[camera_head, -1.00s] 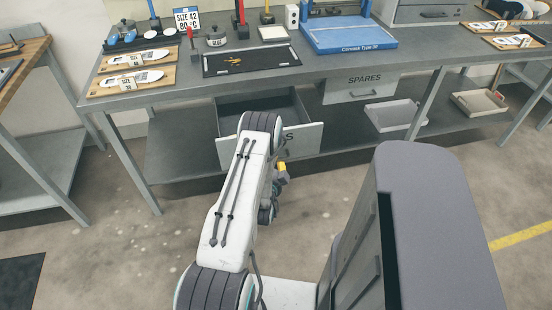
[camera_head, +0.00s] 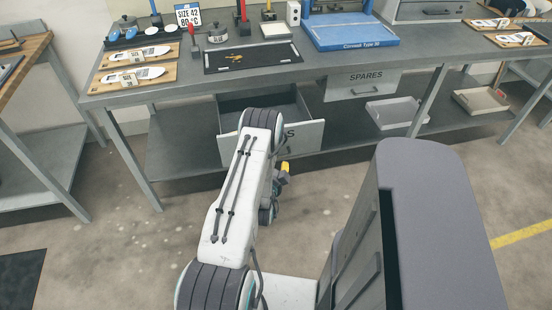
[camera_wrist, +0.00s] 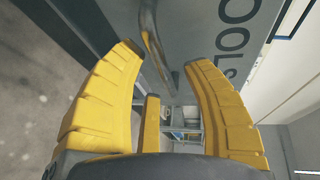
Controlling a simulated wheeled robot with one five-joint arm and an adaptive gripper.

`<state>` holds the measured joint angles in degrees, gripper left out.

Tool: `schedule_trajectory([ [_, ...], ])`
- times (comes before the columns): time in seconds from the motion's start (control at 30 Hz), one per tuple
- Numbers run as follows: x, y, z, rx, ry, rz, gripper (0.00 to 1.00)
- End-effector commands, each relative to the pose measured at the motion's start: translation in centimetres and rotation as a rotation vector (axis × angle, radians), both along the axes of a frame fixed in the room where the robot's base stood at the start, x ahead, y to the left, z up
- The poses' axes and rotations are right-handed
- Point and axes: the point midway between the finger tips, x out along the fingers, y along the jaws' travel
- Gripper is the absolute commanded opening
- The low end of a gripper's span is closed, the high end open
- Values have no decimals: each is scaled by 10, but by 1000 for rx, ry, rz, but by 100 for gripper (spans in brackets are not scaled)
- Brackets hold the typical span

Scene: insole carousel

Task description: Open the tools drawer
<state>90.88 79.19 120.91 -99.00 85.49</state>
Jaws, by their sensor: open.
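The tools drawer (camera_head: 305,137) under the bench stands pulled out, with its dark inside showing behind its grey front. My arm hides most of the front's lettering in the head view. In the wrist view the drawer front (camera_wrist: 205,22) shows part of the word TOOLS, turned sideways. Its bar handle (camera_wrist: 152,40) runs between the fingertips of my gripper (camera_wrist: 163,56). The yellow fingers are spread apart and not closed on the handle. In the head view my gripper (camera_head: 284,168) is partly hidden by the arm, low in front of the drawer.
The spares drawer (camera_head: 362,86) to the right is shut. The bench top (camera_head: 185,88) carries insole boards, a black mat (camera_head: 252,57) and a blue press (camera_head: 348,33). Floor in front of the bench is clear on the left.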

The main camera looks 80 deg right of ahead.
Motion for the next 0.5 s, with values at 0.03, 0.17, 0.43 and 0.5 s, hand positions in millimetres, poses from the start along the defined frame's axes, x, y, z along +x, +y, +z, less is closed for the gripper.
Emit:
schedule_trajectory([
  [0.03,0,7,0,4,0,0,45],
  [0.17,0,24,3,5,0,1,45],
  [0.43,1,51,9,2,0,1,45],
  [0.5,1,56,10,2,0,1,45],
])
